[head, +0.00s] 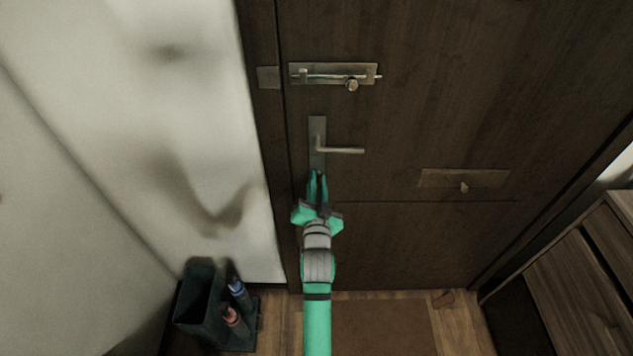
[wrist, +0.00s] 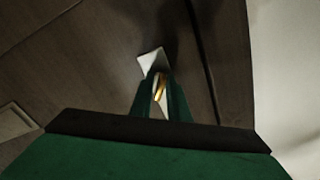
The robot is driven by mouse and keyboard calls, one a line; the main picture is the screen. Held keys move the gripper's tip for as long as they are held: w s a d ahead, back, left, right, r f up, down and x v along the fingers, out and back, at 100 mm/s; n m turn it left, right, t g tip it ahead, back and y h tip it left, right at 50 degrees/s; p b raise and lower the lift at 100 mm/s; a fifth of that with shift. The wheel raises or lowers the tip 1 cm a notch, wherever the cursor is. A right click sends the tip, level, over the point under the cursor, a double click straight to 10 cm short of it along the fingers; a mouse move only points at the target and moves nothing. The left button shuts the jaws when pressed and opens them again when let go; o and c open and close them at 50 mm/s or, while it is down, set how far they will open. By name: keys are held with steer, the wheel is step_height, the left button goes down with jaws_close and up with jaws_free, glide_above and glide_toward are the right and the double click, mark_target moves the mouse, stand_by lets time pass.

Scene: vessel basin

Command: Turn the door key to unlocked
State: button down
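The dark wooden door carries a tall metal lock plate (head: 317,130) with a lever handle (head: 345,150). My gripper (head: 317,175) is at the lower end of this plate, just below the handle, and hides the keyhole in the head view. In the wrist view, a gold-coloured key (wrist: 159,86) shows between the two narrow green fingertips, with the plate's end (wrist: 151,61) right behind it. The fingers stand close together on both sides of the key and appear shut on it. The key's angle is hard to read.
A sliding bolt (head: 335,74) sits above the handle. A letter plate (head: 463,179) is to the right. A dark stand (head: 197,296) holding umbrellas is at lower left, and a wooden bench (head: 590,290) at lower right. A mat (head: 380,328) lies before the door.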

stand_by(0.3)
steer(key=c, duration=1.9)
jaws_free()
steer(key=shift+o, duration=0.2)
steer(key=shift+s, duration=0.1)
steer(key=s, duration=1)
steer(key=shift+s, duration=0.35)
